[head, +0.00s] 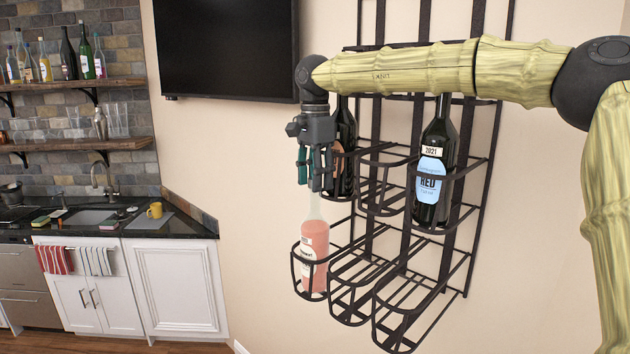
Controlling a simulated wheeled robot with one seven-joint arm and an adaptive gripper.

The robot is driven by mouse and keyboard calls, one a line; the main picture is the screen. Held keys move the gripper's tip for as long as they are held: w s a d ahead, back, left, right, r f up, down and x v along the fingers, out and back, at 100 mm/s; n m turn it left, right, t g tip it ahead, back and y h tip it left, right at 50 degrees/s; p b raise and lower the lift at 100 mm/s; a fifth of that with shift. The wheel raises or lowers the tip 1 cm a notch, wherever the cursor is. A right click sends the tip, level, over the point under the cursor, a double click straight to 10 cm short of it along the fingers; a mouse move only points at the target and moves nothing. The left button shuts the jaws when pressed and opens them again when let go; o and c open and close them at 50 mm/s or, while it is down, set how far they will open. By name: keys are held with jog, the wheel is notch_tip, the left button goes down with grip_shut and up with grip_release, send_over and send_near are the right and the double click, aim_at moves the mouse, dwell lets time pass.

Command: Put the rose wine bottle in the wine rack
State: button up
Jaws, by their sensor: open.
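The rose wine bottle (314,250) is pink with a pale label and a clear neck. It stands upright in the lower left slot of the black wine rack (441,272) on the wall. My gripper (316,186) is open and points down just above the bottle's neck. The top of the neck is close to the fingertips; I cannot tell whether they touch it.
A dark red wine bottle (435,170) with a blue label stands in an upper right slot. Another dark bottle (344,150) stands behind my gripper. The lower middle and right slots are empty. A counter (150,221) with a sink is at the left.

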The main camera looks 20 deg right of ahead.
notch_tip(320, 180, up, 12)
jog(key=b, duration=0.4)
jog(key=shift+f, duration=0.25)
